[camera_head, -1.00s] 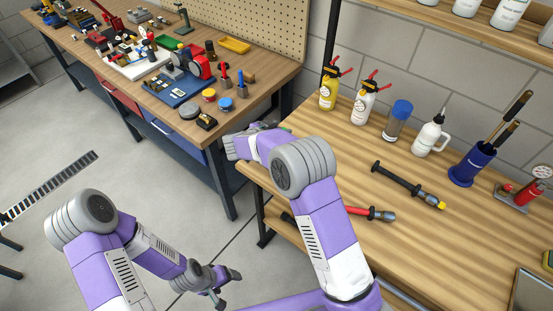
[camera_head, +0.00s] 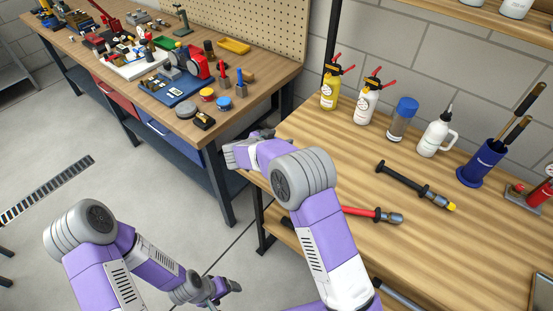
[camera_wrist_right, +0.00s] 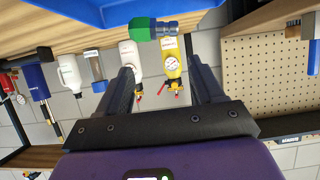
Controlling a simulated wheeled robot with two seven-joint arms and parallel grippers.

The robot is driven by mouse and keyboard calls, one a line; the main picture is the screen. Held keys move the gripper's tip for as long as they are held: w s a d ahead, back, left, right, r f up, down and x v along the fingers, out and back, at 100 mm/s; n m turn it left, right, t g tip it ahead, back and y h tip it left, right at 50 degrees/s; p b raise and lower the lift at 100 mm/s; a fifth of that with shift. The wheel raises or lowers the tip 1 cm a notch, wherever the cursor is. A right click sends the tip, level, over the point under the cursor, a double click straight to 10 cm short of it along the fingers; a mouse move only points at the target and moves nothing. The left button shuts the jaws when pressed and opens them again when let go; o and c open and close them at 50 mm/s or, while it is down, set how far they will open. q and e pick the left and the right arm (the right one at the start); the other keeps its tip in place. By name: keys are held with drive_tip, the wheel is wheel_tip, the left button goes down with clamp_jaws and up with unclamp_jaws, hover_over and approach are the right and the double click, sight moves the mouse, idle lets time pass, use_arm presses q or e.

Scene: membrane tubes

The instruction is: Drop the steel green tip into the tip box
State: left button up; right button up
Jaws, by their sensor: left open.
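The steel green tip (camera_wrist_right: 153,29) shows at the top of the right wrist view, a green hex body with a grey metal end. It is beyond my right gripper's fingertips and apart from them. My right gripper (camera_wrist_right: 160,72) has its fingers spread with nothing between them. In the head view my right gripper (camera_head: 262,136) is by the left end of the wooden bench, its fingers mostly hidden. My left gripper (camera_head: 222,290) is open and low over the floor. A blue container (camera_wrist_right: 160,10) borders the tip in the right wrist view; I cannot tell whether it is the tip box.
The wooden bench (camera_head: 330,145) carries bottles, a black-handled tool (camera_head: 414,186), a red-handled tool (camera_head: 372,214) and a blue holder (camera_head: 482,165). A cluttered workbench (camera_head: 255,85) stands behind on the left. The floor between is clear.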

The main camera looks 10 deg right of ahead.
drive_tip(key=shift+o, duration=1.1)
drive_tip(key=p+v, duration=0.1)
drive_tip(key=v, duration=0.6)
drive_tip(key=shift+s+a+p, duration=0.2)
drive_tip(key=shift+a+p, duration=0.05)
drive_tip(key=shift+p, duration=0.1)
drive_tip(key=shift+r, duration=0.1)
